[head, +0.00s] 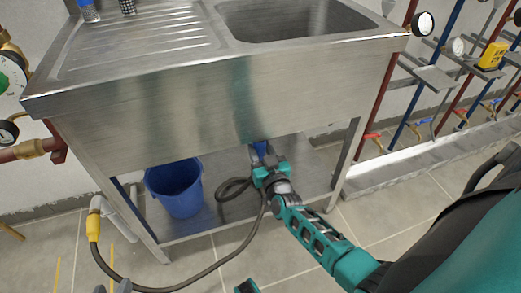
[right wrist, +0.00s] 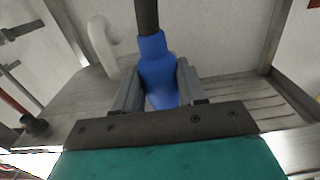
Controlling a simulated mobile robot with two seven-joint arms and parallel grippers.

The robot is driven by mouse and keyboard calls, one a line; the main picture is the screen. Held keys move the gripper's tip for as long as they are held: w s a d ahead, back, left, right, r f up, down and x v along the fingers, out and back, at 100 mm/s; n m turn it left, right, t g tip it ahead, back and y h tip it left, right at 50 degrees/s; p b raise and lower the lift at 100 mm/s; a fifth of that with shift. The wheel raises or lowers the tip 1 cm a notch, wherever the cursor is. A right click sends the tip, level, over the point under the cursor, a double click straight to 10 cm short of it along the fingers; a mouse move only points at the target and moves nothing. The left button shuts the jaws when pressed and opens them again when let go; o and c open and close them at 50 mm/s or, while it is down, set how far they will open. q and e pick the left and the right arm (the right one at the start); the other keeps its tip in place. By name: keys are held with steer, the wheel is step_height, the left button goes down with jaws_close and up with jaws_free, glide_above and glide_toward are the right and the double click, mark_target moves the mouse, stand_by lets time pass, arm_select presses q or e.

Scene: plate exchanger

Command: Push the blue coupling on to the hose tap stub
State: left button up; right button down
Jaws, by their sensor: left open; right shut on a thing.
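The blue coupling (head: 260,148) is under the front of the steel sink, held by my right gripper (head: 259,162). In the right wrist view the coupling (right wrist: 158,68) sits between the two grey fingers, with a dark hose or tube (right wrist: 147,15) at its far end. A dark hose (head: 228,258) runs from a yellow fitting (head: 93,226) at left, across the floor, to near the right gripper. I cannot make out the hose tap stub. My left gripper (head: 112,287) is open, only partly in view at the bottom edge, away from the coupling.
The sink (head: 240,90) overhangs my right gripper. A blue bucket (head: 176,190) stands on the lower shelf (head: 190,230), left of the gripper. A sink leg (head: 350,150) stands to its right. A white pipe (head: 122,200) is at left. Red and blue pipes line the right wall.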

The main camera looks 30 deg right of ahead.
steer(key=shift+f, duration=2.45)
steer(key=shift+f, duration=0.95)
